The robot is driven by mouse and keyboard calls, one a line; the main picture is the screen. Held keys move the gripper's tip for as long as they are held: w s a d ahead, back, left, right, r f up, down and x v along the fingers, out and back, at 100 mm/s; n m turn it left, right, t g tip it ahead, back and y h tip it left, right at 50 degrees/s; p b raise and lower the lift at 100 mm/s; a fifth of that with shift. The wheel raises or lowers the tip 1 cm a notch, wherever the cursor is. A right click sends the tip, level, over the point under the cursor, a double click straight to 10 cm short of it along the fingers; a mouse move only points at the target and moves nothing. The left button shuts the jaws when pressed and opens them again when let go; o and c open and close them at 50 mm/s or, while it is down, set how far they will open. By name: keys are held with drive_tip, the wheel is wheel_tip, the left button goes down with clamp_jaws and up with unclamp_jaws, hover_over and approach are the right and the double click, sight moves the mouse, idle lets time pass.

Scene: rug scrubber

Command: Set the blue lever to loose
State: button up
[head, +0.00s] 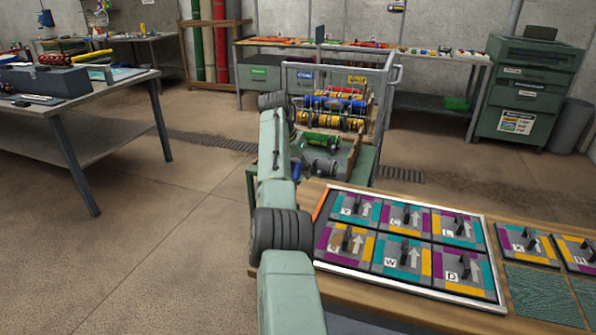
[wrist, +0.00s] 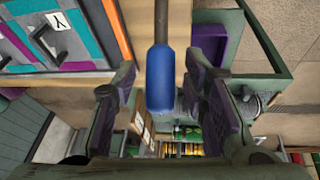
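The blue lever (wrist: 161,80) is a rounded blue grip on a dark rod, at the top centre of the wrist view. My gripper (wrist: 162,72) is open, with one finger on each side of the blue grip. Gaps show between the grip and both fingers, so it is not clasped. In the head view, a small blue patch (head: 296,170) shows beside the end of my arm; I cannot tell if it is the lever. My arm hides most of that spot, and my gripper cannot be made out there.
A wooden bench holds a framed board (head: 404,284) of lettered tiles with dark handles. A cart (head: 388,100) with coloured rolls stands behind my arm. A grey table (head: 100,128) with tools is at the left. The floor (head: 150,235) between table and arm is clear.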

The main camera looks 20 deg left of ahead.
drive_tip(key=v, duration=1.2)
drive_tip(key=shift+s+a, duration=0.1)
